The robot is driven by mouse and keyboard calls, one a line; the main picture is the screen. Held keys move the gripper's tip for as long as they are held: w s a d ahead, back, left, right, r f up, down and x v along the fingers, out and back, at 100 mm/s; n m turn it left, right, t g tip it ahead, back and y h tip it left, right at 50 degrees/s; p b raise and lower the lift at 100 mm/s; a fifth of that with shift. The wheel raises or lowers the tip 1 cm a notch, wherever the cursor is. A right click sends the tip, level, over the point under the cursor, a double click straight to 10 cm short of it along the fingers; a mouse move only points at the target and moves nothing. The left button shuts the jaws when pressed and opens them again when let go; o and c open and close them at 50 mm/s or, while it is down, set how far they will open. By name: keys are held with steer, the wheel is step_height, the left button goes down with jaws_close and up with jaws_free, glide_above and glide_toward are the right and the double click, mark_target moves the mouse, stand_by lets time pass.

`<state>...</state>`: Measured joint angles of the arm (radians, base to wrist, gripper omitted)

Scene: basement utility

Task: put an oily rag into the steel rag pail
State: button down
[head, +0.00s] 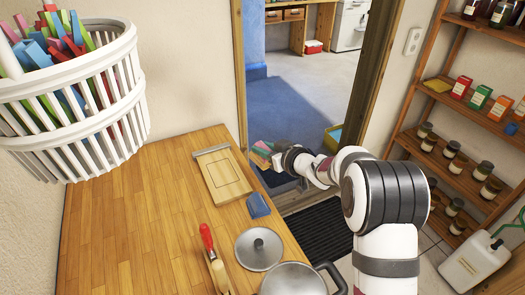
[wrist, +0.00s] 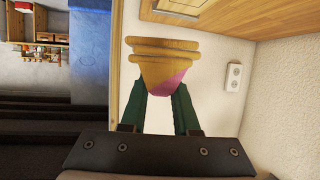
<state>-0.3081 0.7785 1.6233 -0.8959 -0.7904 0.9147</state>
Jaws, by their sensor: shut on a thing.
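My gripper (head: 268,156) is off the right edge of the wooden worktop, by the doorway. It is shut on a folded ochre and pink cloth (wrist: 168,68), which looks like a rag. In the wrist view the cloth sits between two green fingers, in front of a pale wall. In the head view the cloth (head: 262,150) shows as a small colourful bundle at the arm's end.
A white basket (head: 85,105) hangs at left. Shelves (head: 460,130) stand at right.

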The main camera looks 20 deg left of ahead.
steer(key=s+d+r+n+g, duration=0.1)
steer(key=s+d+n+g, duration=0.45)
steer(key=s, duration=0.45)
steer(key=s+d+n+g+h, duration=0.1)
steer(key=s+d+n+g, duration=0.5)
steer(key=s, duration=0.5)
steer(key=s+d+r+n+g, duration=0.1)
steer(key=s+d+n+g, duration=0.35)
steer(key=s+d, duration=0.45)
steer(key=shift+m+g, duration=0.3)
steer(key=shift+m, duration=0.1)
steer(key=shift+s+a+f, duration=0.2)
steer(key=shift+f, duration=0.7)
steer(key=shift+s+a+f, duration=0.2)
steer(key=shift+s+f, duration=0.05)
steer(key=shift+f, duration=0.7)
steer(key=shift+s+a+f, duration=0.2)
steer(key=shift+f, duration=0.7)
steer(key=c, duration=0.6)
jaws_free()
steer(key=v, duration=1.6)
steer(key=shift+f, duration=0.1)
